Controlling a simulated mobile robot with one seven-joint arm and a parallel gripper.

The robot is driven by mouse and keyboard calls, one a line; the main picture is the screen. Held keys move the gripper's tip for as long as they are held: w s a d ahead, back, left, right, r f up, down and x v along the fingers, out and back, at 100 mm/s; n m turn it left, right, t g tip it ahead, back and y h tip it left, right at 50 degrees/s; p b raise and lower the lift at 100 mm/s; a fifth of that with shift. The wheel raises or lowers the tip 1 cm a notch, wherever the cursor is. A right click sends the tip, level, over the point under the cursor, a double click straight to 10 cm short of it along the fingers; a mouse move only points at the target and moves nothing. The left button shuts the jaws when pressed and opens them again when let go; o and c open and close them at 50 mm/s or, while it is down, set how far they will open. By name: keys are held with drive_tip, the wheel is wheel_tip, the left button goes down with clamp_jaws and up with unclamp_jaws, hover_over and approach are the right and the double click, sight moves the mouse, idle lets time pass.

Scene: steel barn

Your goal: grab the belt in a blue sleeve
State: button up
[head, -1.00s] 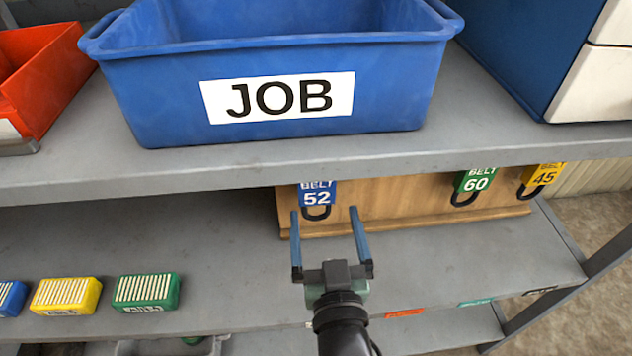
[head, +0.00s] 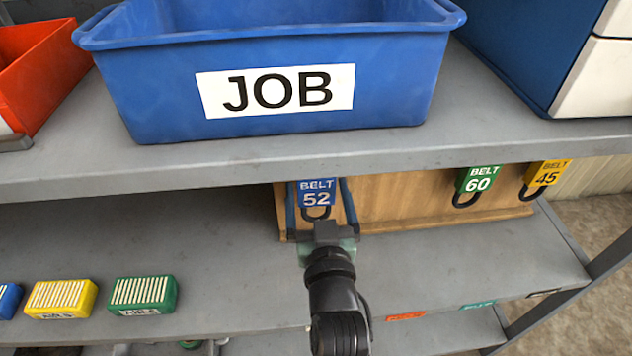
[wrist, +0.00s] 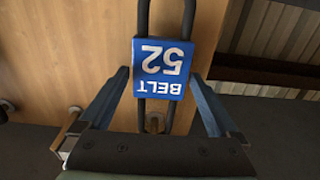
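The belt in a blue sleeve (head: 316,191), marked BELT 52, hangs in front of the wooden board under the upper shelf. Its black loop shows below the sleeve. In the wrist view the blue sleeve (wrist: 162,69) appears upside down, with black belt strands above and below it. My gripper (head: 319,186) is open, with one blue finger on each side of the sleeve. In the wrist view my gripper (wrist: 164,80) shows gaps between both fingers and the sleeve. The upper fingertips are partly hidden under the shelf edge in the head view.
A green-sleeved belt 60 (head: 478,180) and a yellow-sleeved belt 45 (head: 546,173) hang to the right on the wooden board (head: 400,204). The upper shelf (head: 300,154) overhangs and carries a blue JOB bin (head: 390,105). Green (head: 143,292) and yellow (head: 62,297) boxes lie at lower left.

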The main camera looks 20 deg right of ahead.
drive_tip(key=c, duration=1.1)
drive_tip(key=shift+r, duration=0.1)
drive_tip(key=shift+r+p, duration=0.35)
drive_tip(key=shift+r, duration=0.3)
drive_tip(key=r+p+v, duration=0.2)
drive_tip(key=v, duration=1.6)
